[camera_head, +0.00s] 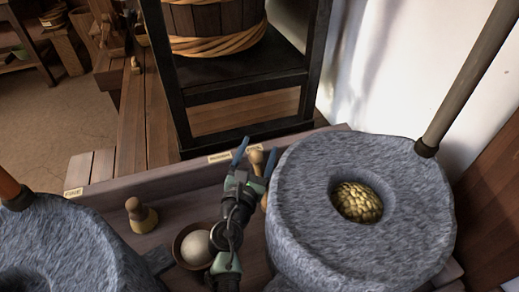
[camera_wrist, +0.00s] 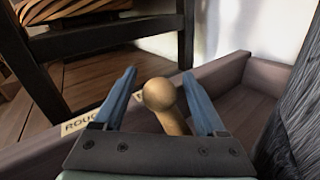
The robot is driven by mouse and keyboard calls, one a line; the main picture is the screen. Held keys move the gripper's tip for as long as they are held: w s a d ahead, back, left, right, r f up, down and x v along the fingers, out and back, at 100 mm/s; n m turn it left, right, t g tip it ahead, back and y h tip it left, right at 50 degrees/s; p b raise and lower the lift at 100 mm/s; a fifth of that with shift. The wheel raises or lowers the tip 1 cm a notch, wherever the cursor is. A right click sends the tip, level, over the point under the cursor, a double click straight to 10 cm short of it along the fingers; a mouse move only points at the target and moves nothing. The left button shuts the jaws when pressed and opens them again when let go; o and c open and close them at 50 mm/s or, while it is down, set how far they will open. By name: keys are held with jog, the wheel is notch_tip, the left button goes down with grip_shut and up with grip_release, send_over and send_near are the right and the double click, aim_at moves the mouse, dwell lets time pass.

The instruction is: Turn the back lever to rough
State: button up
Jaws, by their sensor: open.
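A wooden lever with a round knob (camera_head: 257,157) stands at the back trough wall, beside the right millstone. In the wrist view its knob (camera_wrist: 159,94) shows between my two blue fingers, with a gap on each side. My gripper (camera_head: 259,151) is open around it, and part of the lever's shaft is hidden by my gripper. A rough label (camera_head: 219,157) is on the back rim, left of the lever; it also shows in the wrist view (camera_wrist: 78,123). A fine label (camera_head: 73,192) is at the rim's far left. A second wooden knobbed piece (camera_head: 141,217) stands further left.
The right millstone (camera_head: 300,180) holds grain (camera_head: 357,203) in its eye and has an upright handle (camera_head: 470,75). Another millstone (camera_head: 75,245) is at lower left. A bowl with a pale ball (camera_head: 196,248) sits between them. A dark rack (camera_head: 245,80) with a basket stands behind.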

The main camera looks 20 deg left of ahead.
jog(key=shift+w, duration=0.7)
jog(key=shift+c, duration=0.2)
grip_shut()
dwell(0.9)
